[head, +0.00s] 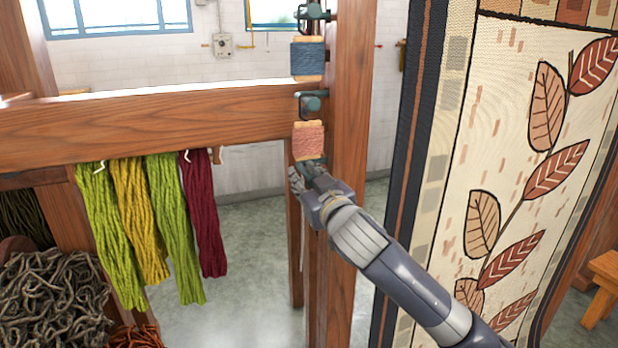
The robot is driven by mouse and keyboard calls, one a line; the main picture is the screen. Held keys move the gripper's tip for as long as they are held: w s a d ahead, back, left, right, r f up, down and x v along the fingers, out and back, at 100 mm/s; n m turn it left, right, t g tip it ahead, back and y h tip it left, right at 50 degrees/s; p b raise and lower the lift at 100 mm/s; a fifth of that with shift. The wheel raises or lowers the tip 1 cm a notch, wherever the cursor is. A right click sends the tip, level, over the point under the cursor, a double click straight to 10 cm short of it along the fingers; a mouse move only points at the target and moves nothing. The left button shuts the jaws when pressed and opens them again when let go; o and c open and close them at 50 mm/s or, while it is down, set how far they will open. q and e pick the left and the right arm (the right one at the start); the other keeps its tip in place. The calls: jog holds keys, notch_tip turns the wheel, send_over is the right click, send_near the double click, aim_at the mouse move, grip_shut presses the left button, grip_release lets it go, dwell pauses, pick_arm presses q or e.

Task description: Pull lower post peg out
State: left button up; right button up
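A wooden post (352,75) stands upright in the middle of the head view. Dark metal peg fittings sit on it, one at the top (313,12) and one at mid-height (312,104). A blue wound skein (307,59) and a pink wound skein (308,140) hang at the post, one above the other. My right gripper (306,178) is at the post just below the pink skein. Its fingers are around or against a dark part there, which may be the lower peg. The gripper covers most of that spot, so its grip is unclear. My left gripper is out of view.
A thick wooden beam (150,122) runs left from the post. Green, yellow and dark red skeins (205,215) hang under it. A pile of grey-brown yarn (55,300) lies lower left. A large leaf-patterned tapestry (500,130) stands close on the right.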

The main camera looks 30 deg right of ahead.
jog(key=shift+a, duration=0.15)
jog(key=shift+d, duration=0.25)
jog(key=shift+s, duration=0.1)
jog(key=shift+s+a, duration=0.15)
jog(key=shift+s, duration=0.1)
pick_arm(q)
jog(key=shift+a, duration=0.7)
pick_arm(e)
jog(key=v, duration=0.7)
